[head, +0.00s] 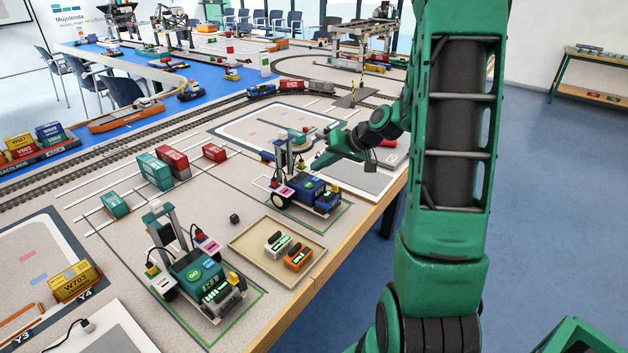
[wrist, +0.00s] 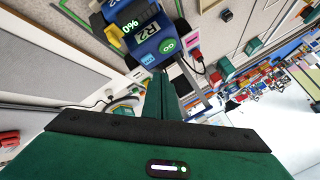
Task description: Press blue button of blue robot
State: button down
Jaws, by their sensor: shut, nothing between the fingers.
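The blue robot (head: 322,197) stands on its green-outlined pad near the table's right edge. In the wrist view its blue body (wrist: 150,35) shows a screen reading R2, a green GO button (wrist: 168,46) and a small light-blue button (wrist: 148,59). My gripper (head: 317,166) is shut and empty, just above and behind the blue robot. In the wrist view its green fingertips (wrist: 160,78) point at the robot's top, close to the light-blue button. I cannot tell whether they touch it.
A green robot (head: 196,270) stands nearer on its own pad. A beige tray (head: 247,246) with a white and an orange device lies between the robots, by the table edge. Red and teal containers (head: 172,160) stand on the left. A small dark cube (head: 235,218) lies nearby.

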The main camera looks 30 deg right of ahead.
aim_at(320, 181)
jog(key=shift+r, duration=2.7)
jog(key=s+a+m+g+h, duration=0.1)
jog(key=s+a+g+h, duration=0.1)
jog(key=s, duration=1.5)
jog(key=s+a+r+m+g+h, duration=0.1)
jog(key=s+a+g, duration=0.2)
jog(key=s, duration=1.5)
jog(key=g, duration=0.3)
jog(key=shift+a+m+h, duration=0.3)
jog(key=shift+a+h, duration=0.1)
jog(key=shift+w+f, duration=0.25)
jog(key=shift+w, duration=0.35)
